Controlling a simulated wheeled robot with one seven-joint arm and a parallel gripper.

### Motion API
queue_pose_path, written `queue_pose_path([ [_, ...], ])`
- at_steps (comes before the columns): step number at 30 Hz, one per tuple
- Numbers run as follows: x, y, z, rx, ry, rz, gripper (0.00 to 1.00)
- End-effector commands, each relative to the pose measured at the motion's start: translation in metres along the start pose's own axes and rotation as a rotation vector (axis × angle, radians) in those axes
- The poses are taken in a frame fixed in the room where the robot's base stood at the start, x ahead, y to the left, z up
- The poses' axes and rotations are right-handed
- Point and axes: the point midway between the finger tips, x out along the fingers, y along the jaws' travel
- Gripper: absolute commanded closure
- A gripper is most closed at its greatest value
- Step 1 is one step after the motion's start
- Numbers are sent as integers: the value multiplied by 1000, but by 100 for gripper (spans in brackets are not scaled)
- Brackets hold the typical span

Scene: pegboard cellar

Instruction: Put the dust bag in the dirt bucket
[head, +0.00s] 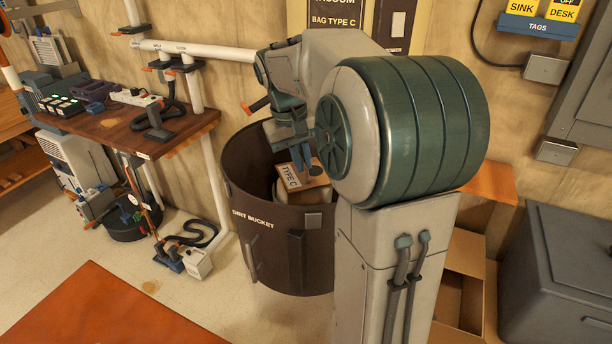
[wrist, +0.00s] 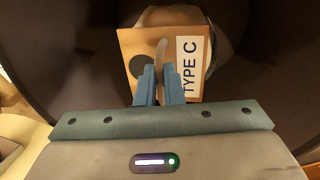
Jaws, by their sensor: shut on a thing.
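The dust bag (head: 301,183) has a tan card collar marked TYPE C and a pale body below it. It is inside the opening of the dark brown dirt bucket (head: 269,231), below the rim. My gripper (head: 302,164) reaches down over the bucket and is shut on the dust bag. In the wrist view, the blue fingers (wrist: 158,88) pinch a pale tab on the collar of the dust bag (wrist: 137,68), with the dark inside of the bucket (wrist: 262,60) all around. I cannot tell whether the bag touches the bucket's floor.
A wooden bench (head: 138,134) with devices stands to the left. A vacuum part with a black hose (head: 190,245) lies on the floor. An open cardboard box (head: 462,285) and a grey chest (head: 560,270) stand to the right. An orange-red surface (head: 105,312) is at the front left.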

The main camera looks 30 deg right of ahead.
Motion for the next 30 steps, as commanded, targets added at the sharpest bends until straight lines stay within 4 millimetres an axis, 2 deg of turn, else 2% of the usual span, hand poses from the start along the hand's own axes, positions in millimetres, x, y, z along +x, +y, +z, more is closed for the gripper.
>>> queue_pose_path([
  [8,34,-5,1,4,-4,-1,100],
  [30,47,-7,1,6,-1,-1,100],
])
